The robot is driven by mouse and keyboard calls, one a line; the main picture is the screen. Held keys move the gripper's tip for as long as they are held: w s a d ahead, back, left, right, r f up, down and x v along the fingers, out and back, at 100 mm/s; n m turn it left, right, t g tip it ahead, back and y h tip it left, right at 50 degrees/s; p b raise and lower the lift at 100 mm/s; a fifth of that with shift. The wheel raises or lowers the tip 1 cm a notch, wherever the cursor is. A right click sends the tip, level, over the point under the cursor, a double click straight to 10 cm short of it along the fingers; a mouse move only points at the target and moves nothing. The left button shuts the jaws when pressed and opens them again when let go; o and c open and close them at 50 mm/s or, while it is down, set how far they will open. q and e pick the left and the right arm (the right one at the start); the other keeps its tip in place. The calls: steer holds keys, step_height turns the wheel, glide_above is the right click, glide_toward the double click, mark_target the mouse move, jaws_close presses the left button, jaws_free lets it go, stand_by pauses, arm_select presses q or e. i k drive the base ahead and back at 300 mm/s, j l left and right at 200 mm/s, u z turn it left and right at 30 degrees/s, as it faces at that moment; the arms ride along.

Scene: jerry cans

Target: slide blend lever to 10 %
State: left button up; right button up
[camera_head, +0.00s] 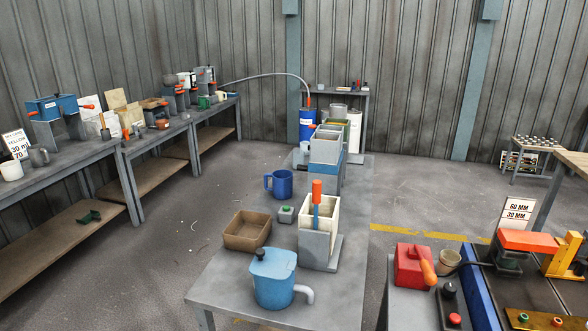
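I cannot tell for sure which part is the blend lever, and no percent scale is readable. A tool or lever with an orange handle and blue shaft (317,192) stands upright in a cream and grey open box (320,247) on the middle table. Behind it, a grey and blue machine (325,152) has a small orange part (313,127) at its upper left. Several orange handles also show on the left benches, one on a blue unit (52,107). Neither of my grippers is in view.
Open floor lies left of the table.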

mark_target(300, 167)
steer(key=i+j+u, duration=0.85)
steer(key=u, duration=0.2)
steer(key=i+u, duration=0.4)
steer(key=i, duration=1.5)
steer(key=i+j+z, duration=0.15)
steer(key=i+z, duration=0.25)
steer(key=i, duration=0.15)
steer(key=i+j+z, duration=0.1)
steer(key=i+z, duration=0.15)
steer(key=z, duration=0.15)
steer(key=i+j+z, duration=0.2)
steer(key=z, duration=0.2)
steer(key=i+j+z, duration=0.2)
steer(key=z, duration=0.25)
steer(key=j, duration=0.05)
